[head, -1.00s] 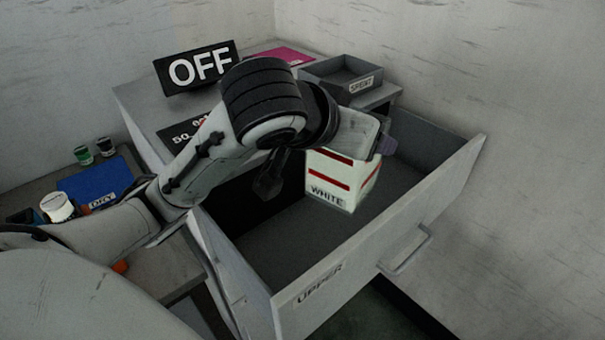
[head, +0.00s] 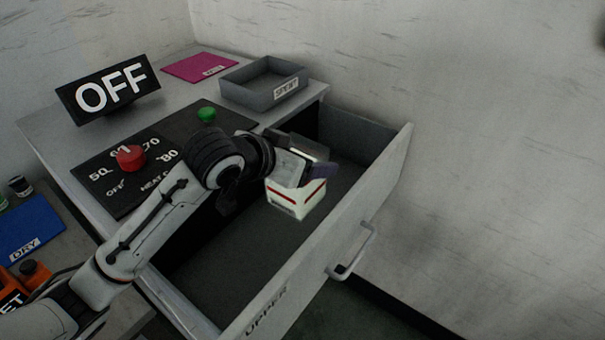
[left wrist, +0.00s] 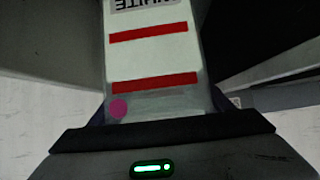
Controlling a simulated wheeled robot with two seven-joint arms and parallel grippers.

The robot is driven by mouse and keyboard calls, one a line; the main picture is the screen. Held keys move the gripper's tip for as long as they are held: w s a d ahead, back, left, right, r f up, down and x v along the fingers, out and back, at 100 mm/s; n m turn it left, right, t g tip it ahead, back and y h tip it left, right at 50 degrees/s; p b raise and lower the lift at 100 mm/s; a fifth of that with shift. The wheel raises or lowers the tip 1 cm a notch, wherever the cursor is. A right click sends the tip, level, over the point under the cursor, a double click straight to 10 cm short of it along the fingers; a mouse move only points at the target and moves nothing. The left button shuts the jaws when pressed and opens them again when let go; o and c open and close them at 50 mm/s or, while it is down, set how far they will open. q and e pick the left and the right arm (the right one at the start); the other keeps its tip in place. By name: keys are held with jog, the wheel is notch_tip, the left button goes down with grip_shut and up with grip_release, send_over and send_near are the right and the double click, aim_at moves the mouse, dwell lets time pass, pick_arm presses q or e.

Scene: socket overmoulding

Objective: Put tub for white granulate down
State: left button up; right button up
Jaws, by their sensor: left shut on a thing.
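The tub for white granulate (head: 297,204) is pale, with red stripes and a label. It is inside the open drawer marked UPPER (head: 265,318), towards its far end. My left gripper (head: 306,172) is shut on the tub's upper part and hides it there. In the left wrist view the tub (left wrist: 152,60) fills the middle, its label upside down at the top edge and a magenta dot low on its face. I cannot tell whether its base touches the drawer floor. My right gripper is not in view.
The drawer floor (head: 235,240) in front of the tub is clear. On the cabinet top are a grey tray (head: 262,95), a magenta mat (head: 200,67), an OFF sign (head: 108,93), a red knob (head: 131,158) and a green button (head: 206,114). A wall stands right of the drawer.

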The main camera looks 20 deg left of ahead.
pick_arm(q)
jog(key=shift+f, duration=1.7)
jog(key=shift+f, duration=0.5)
jog(key=shift+f, duration=0.1)
jog(key=o, duration=1.5)
jog(key=shift+f, duration=0.1)
jog(key=shift+c, duration=0.2)
jog(key=shift+r, duration=0.35)
jog(key=v, duration=1.2)
jog(key=shift+r, duration=0.35)
